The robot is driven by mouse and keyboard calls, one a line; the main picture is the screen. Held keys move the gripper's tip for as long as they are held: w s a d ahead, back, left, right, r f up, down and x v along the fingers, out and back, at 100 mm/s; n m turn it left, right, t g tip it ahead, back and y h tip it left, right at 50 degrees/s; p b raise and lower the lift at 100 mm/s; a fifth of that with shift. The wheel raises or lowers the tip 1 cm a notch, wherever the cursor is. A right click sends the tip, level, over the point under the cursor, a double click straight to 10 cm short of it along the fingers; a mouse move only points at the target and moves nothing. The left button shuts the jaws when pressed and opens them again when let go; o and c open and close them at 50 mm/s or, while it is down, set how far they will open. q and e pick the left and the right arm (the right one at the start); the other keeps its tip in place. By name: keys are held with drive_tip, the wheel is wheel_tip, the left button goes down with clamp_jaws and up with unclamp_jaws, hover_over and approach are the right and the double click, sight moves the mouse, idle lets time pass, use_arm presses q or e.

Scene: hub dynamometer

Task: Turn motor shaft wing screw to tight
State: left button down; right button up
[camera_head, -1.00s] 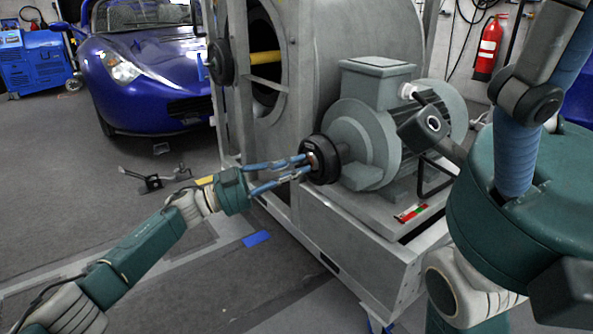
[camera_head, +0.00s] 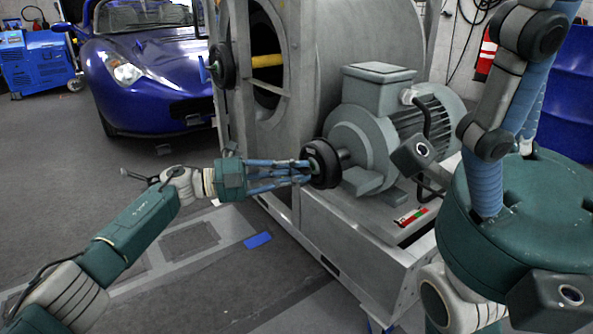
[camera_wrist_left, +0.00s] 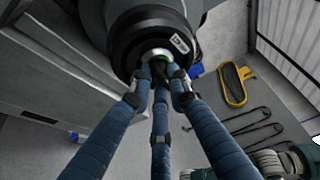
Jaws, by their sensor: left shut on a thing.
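The grey electric motor (camera_head: 375,140) sits on the metal frame with its black shaft hub (camera_head: 325,163) facing left. My left gripper (camera_head: 304,172) comes in from the left, level with the hub, with its blue fingers closed together at the hub's front face. In the left wrist view, the gripper's three fingertips (camera_wrist_left: 158,88) gather around the small fitting at the middle of the black hub (camera_wrist_left: 152,35). The wing screw is mostly hidden between the fingertips, and its angle cannot be made out.
The large grey drum housing (camera_head: 330,60) stands behind the motor. The metal frame (camera_head: 345,250) runs below it. A blue car (camera_head: 150,75) is parked at the back left. In the left wrist view, a yellow-and-black item (camera_wrist_left: 235,85) lies on the floor. Floor at the left is open.

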use_arm(q)
drive_tip(key=shift+s+f, duration=0.15)
drive_tip(key=shift+f, duration=0.2)
drive_tip(key=c, duration=1.8)
unclamp_jaws()
drive_tip(key=shift+o, duration=0.3)
drive_tip(key=shift+r, duration=0.1)
drive_tip(key=shift+r, duration=0.1)
drive_tip(key=v, duration=1.2)
